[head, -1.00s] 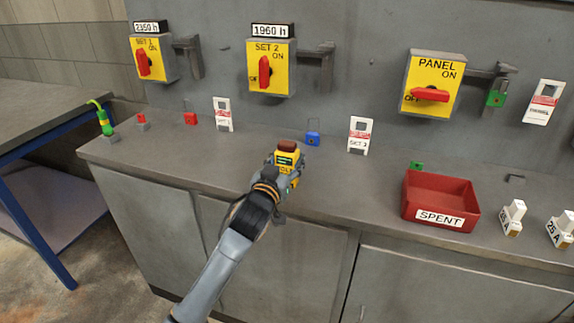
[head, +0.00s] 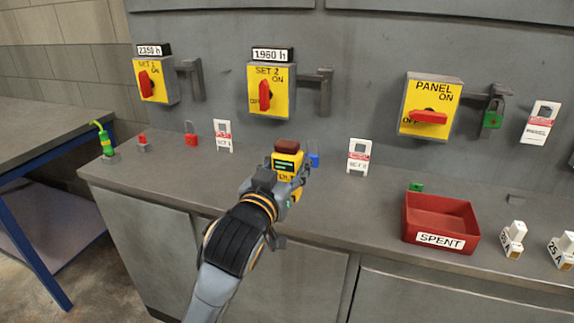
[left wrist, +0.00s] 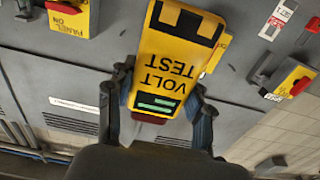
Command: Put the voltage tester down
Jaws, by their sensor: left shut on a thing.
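The voltage tester is a yellow block (head: 288,163) with a dark screen, green bars and a dark red end. In the left wrist view the tester (left wrist: 178,50) reads VOLT TEST, upside down, and fills the space between the fingers. My left gripper (head: 284,182) is shut on it, with a finger at each side. The tester is held over the front part of the grey counter (head: 330,197). Its lower end is partly hidden by the gripper, and I cannot tell whether it touches the counter. My right gripper is not in view.
A blue padlock (head: 314,160) stands just behind the tester. A white tag (head: 358,157) and a red SPENT tray (head: 440,222) are to the right. Red padlock (head: 191,139) and another tag (head: 223,136) are to the left. Counter between tester and tray is clear.

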